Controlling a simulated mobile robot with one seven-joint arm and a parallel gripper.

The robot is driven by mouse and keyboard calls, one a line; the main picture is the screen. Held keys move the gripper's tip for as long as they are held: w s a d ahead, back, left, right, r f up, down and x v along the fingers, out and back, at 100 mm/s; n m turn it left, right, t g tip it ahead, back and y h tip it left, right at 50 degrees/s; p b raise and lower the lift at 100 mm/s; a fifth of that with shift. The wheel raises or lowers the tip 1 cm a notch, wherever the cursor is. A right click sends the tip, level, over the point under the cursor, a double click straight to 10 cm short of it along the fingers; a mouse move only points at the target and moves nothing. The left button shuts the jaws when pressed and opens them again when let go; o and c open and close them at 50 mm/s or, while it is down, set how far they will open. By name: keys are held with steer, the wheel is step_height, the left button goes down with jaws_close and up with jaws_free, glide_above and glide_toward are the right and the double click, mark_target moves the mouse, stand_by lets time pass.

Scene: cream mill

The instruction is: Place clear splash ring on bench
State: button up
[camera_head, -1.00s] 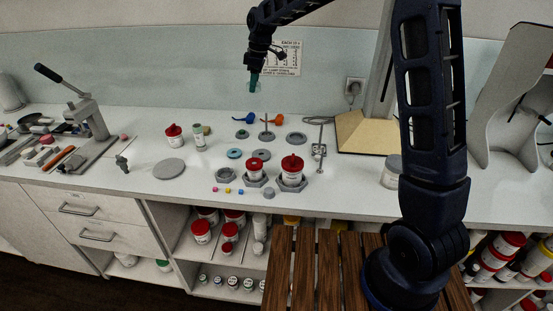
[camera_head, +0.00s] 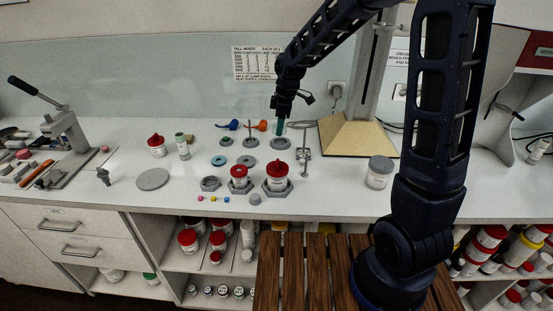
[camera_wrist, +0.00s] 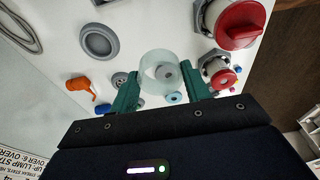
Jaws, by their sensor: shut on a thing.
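The clear splash ring (camera_wrist: 158,66) is a transparent, pale short tube in the wrist view. My gripper (camera_head: 281,127) is shut on it, with the teal fingers at its two sides. In the head view the ring itself is too faint to make out clearly. The gripper points down over the back middle of the white bench (camera_head: 110,200). A grey disc shows through the ring in the wrist view. Whether the ring touches anything below cannot be told.
Grey discs (camera_head: 280,143) lie near the gripper, with blue (camera_head: 228,125) and orange (camera_head: 261,126) items behind left. Two red-lidded jars (camera_head: 277,176) stand in grey holders in front. A metal stand (camera_head: 302,155) is close right.

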step_height(320, 180, down, 14)
steer(key=shift+f, duration=0.25)
stand_by(0.3)
steer(key=shift+f, duration=0.15)
steer(key=o, duration=0.9)
steer(key=shift+o, duration=0.2)
